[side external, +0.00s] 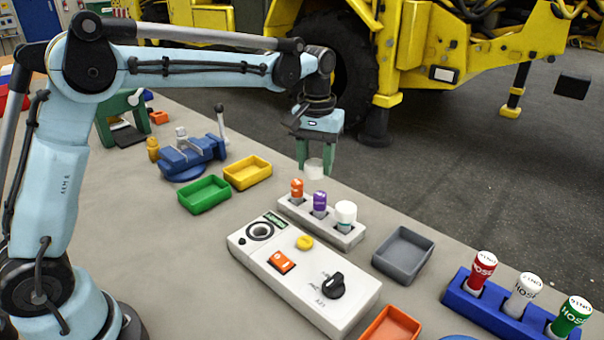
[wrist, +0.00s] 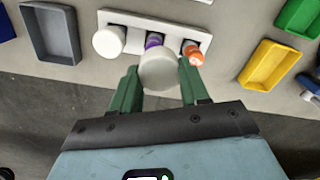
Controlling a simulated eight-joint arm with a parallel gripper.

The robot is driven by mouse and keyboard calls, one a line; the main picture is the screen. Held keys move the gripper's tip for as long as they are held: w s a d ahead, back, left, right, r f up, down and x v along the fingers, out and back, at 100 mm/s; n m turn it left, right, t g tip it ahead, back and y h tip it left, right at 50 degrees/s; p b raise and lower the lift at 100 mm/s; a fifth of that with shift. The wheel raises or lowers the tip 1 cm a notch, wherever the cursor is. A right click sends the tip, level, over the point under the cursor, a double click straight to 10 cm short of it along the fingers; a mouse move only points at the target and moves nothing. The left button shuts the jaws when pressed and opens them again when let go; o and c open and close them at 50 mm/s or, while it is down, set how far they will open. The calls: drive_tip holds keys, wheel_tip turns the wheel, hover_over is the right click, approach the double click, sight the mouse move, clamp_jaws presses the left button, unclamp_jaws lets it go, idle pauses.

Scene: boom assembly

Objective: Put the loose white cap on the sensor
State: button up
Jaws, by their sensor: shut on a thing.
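My gripper (side external: 318,165) is shut on a white cap (side external: 315,169), a short round cylinder held between green fingers above the small white block (side external: 318,231). In the wrist view the cap (wrist: 160,70) sits between the fingertips and partly hides the purple-topped piece (wrist: 153,41). The block holds three upright pieces: an orange-topped one (side external: 297,187), a purple-topped one (side external: 320,204) and a wider one with a white top (side external: 345,214). The cap is apart from all of them. I cannot tell by label which piece is the sensor.
A white control box (side external: 300,278) lies in front of the block. A grey tray (side external: 403,255) is to its right, with a blue rack (side external: 500,318) of hose-labelled pieces beyond. Green (side external: 205,195) and yellow (side external: 248,173) trays and a blue vise (side external: 190,155) stand left.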

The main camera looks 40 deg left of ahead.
sight(321, 193)
drive_tip(key=shift+w+d+r, duration=0.15)
drive_tip(key=shift+w+d, duration=0.2)
drive_tip(key=shift+w, duration=0.25)
drive_tip(key=shift+f, duration=2.35)
drive_tip(key=shift+f, duration=1.2)
drive_tip(key=shift+f, duration=0.35)
drive_tip(key=shift+f, duration=0.1)
drive_tip(key=o, duration=1.1)
